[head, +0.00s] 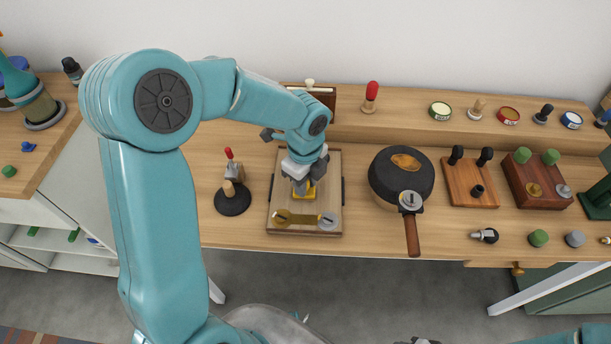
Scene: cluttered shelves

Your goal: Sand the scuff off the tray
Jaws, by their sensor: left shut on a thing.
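The tray (331,166) is a light wooden board with dark handles on its left and right sides, lying flat on the workbench. My left gripper (302,186) is over the middle of the tray, pointing down, shut on a yellow block (308,194). The block is low at the tray's surface; whether it touches the wood is hard to tell. I cannot make out a scuff; the gripper and block hide the tray's middle.
A dark round stand (232,203) with a wooden peg is close left of the tray. Beyond are a peg board (459,188) and a dark red block (540,196).

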